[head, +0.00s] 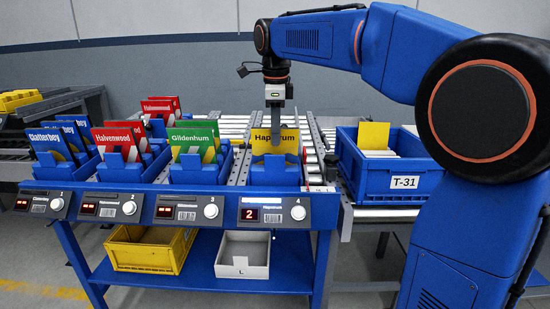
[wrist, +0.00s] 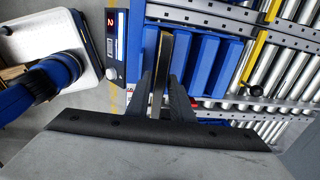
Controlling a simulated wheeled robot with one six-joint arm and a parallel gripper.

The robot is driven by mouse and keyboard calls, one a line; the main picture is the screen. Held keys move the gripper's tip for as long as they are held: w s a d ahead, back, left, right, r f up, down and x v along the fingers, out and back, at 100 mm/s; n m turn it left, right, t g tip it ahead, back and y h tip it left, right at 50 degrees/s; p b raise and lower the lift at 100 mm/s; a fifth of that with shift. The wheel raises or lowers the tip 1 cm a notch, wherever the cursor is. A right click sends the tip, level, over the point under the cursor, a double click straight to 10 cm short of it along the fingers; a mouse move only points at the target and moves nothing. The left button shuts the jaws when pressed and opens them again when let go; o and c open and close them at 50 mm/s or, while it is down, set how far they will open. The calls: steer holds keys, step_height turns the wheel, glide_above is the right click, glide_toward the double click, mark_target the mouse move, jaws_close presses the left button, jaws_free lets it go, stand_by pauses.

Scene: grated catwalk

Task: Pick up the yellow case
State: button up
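The yellow case (head: 290,139), with dark lettering partly hidden by my gripper, stands upright in a blue holder (head: 275,174) at the right end of the rack. My gripper (head: 275,140) points straight down at it, one finger in front of its face. In the wrist view the case (wrist: 158,60) shows edge-on as a thin strip between the two fingers of my gripper (wrist: 160,85). The fingers lie close along both sides; whether they press on it or leave a small gap cannot be told. Another yellow panel (head: 374,135) stands in the blue tote (head: 404,182) marked T-31.
Green (head: 194,138), red (head: 118,139) and blue (head: 50,143) cases stand in holders to the left. The display below the yellow case reads 2. A yellow bin (head: 152,262) and a white bin (head: 242,270) sit on the lower shelf. Roller conveyors lie behind.

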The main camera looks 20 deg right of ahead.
steer(key=shift+w+f, duration=0.15)
steer(key=shift+f, duration=1.1)
steer(key=shift+w+f, duration=0.15)
steer(key=shift+f, duration=1.05)
jaws_close()
steer(key=shift+r, duration=0.15)
